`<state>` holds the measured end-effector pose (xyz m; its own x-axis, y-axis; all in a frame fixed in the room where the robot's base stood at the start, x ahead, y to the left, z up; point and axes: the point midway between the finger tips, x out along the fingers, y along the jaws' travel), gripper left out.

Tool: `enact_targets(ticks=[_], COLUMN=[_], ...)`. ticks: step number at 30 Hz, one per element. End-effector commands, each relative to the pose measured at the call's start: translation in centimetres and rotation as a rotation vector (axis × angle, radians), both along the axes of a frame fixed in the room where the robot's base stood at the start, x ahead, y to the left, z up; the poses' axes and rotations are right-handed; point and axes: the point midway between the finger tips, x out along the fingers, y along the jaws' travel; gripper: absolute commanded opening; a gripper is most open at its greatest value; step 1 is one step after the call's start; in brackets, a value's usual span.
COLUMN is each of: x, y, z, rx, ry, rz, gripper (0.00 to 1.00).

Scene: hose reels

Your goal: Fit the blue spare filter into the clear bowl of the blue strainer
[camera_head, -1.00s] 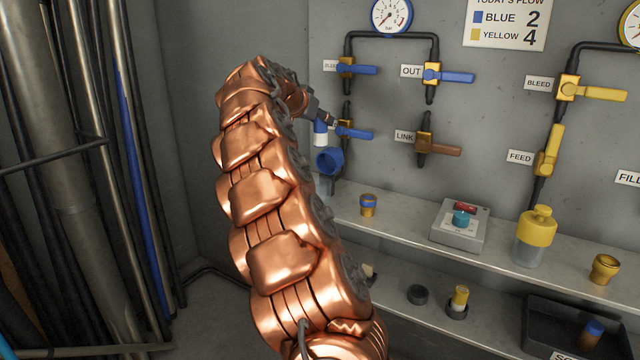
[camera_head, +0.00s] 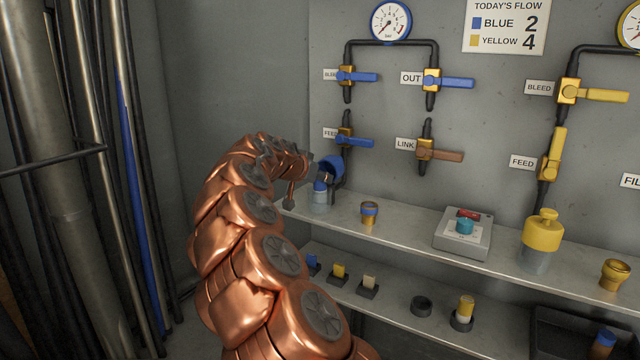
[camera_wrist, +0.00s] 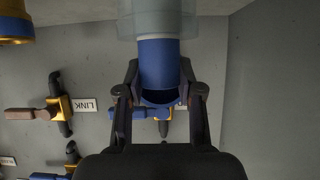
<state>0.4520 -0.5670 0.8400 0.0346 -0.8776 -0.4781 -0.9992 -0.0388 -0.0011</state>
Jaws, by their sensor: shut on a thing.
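The blue spare filter (camera_head: 320,185) stands upright at the mouth of the clear bowl (camera_head: 320,200) of the blue strainer at the left end of the upper shelf. Its blue end (camera_wrist: 159,65) fills the space between my fingers in the wrist view. Its lower part appears to be inside the bowl, whose rim (camera_wrist: 157,28) shows at the top of that view; how deep it sits I cannot tell. The strainer's blue head (camera_head: 332,164) is tilted open above the bowl. My gripper (camera_wrist: 160,92) is shut on the filter; in the head view it is partly hidden.
A brass cup with a blue band (camera_head: 370,212) stands right of the bowl on the upper shelf (camera_head: 400,223). The blue FEED valve handle (camera_head: 354,142) is close behind. A grey button box (camera_head: 463,232) and the yellow strainer (camera_head: 541,240) stand farther right.

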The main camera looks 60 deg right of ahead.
Motion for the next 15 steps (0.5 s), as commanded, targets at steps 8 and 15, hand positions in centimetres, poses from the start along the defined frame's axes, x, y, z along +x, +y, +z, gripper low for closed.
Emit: enact_targets(ticks=[8,15], x=[-0.06,-0.06], y=[-0.05,-0.05], z=[-0.96,-0.96], rx=[0.000,0.000], ry=[0.000,0.000], rz=[-0.001,-0.001], gripper=[0.07,0.60])
